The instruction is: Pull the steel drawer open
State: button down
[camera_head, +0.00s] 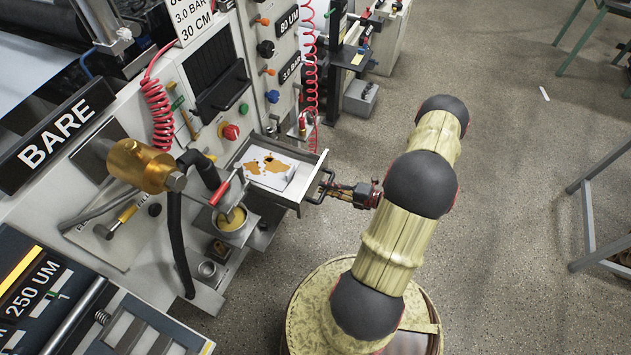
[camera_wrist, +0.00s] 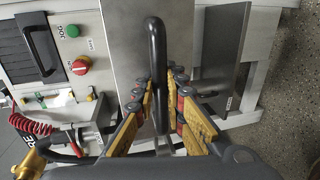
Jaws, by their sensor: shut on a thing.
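The steel drawer (camera_head: 312,181) stands part-way out of the machine front in the head view, with a white sheet (camera_head: 268,172) blotched with brown-orange stains inside it. Its dark handle (camera_head: 321,187) sticks out on the side facing my arm. My gripper (camera_head: 334,190) is at this handle, shut on it. In the wrist view the black bar handle (camera_wrist: 155,45) runs between the yellow fingers of my gripper (camera_wrist: 161,82), against the plain grey drawer front (camera_wrist: 124,48). The exact finger contact is partly hidden by the bar.
A red-handled cup of yellowish liquid (camera_head: 231,218) stands just left of the drawer. A brass cylinder (camera_head: 139,165), a black hose (camera_head: 176,240) and red coiled hoses (camera_head: 157,108) are on the machine. The floor (camera_head: 520,140) right of my arm is mostly clear, with a metal frame (camera_head: 588,215) at the edge.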

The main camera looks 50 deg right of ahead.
jog(key=shift+s+d+f, duration=0.1)
jog(key=shift+s+d, duration=0.05)
jog(key=shift+s, duration=0.35)
jog(key=c, duration=1.8)
grip_release()
jog(key=v, duration=1.2)
